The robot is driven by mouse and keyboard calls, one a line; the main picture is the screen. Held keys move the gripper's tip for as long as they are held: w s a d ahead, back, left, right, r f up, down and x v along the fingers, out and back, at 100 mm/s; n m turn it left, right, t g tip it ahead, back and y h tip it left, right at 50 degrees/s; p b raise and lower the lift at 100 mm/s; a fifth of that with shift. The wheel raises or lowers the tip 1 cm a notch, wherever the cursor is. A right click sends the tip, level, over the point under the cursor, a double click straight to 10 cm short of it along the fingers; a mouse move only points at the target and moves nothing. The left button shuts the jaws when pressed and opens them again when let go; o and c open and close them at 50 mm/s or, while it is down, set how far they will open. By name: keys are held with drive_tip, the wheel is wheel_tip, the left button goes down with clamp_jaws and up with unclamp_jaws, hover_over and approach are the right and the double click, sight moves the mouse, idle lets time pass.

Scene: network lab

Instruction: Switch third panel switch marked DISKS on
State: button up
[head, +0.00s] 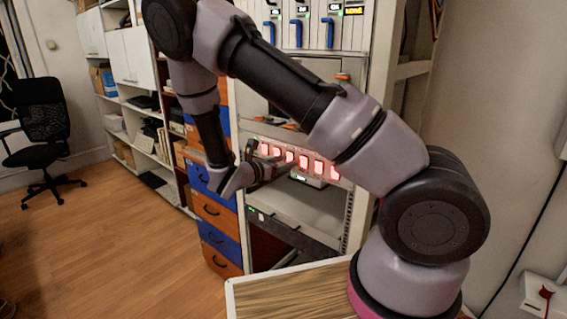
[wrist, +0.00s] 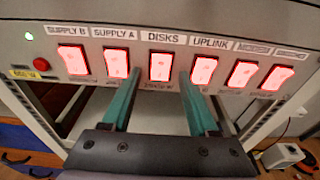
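The switch panel (wrist: 130,20) spans the wrist view and carries a row of several rocker switches, all glowing red. The labels SUPPLY B, SUPPLY A, DISKS and UPLINK are readable; the two at the right are blurred. The DISKS switch (wrist: 161,67) is third from the left, under its label. My gripper (wrist: 159,78) is open and empty, its two teal fingers below and to either side of the DISKS switch. I cannot tell whether they touch the panel. In the head view the panel (head: 335,172) sits in a rack, with my gripper (head: 275,163) in front of its left part.
A small green light (wrist: 29,37) is at the panel's left end. In the head view, blue and orange drawers (head: 216,212) stand left of the rack, and a wooden table top (head: 290,293) lies in front. A black chair (head: 42,125) stands far left on open floor.

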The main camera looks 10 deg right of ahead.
drive_tip(key=shift+a, duration=0.1)
drive_tip(key=v, duration=1)
drive_tip(key=shift+s+a, duration=0.2)
drive_tip(key=shift+a, duration=0.05)
drive_tip(key=s+d+r+m+g+y, duration=0.7)
drive_tip(key=s+d+r+m+g, duration=0.35)
drive_tip(key=m, duration=0.45)
drive_tip(key=s+d+r+m+t+y, duration=0.1)
drive_tip(key=s+r+m+t+y, duration=0.3)
drive_tip(key=r+m, duration=0.3)
drive_tip(key=s+d+r+m+t+y, duration=0.1)
drive_tip(key=s+r+m+t+y, duration=0.2)
drive_tip(key=r+m, duration=0.4)
wheel_tip(320, 180, up, 3)
drive_tip(key=shift+s+r+t+y, duration=0.15)
drive_tip(key=shift+s+t+y, duration=0.25)
drive_tip(key=shift+t+y, duration=0.2)
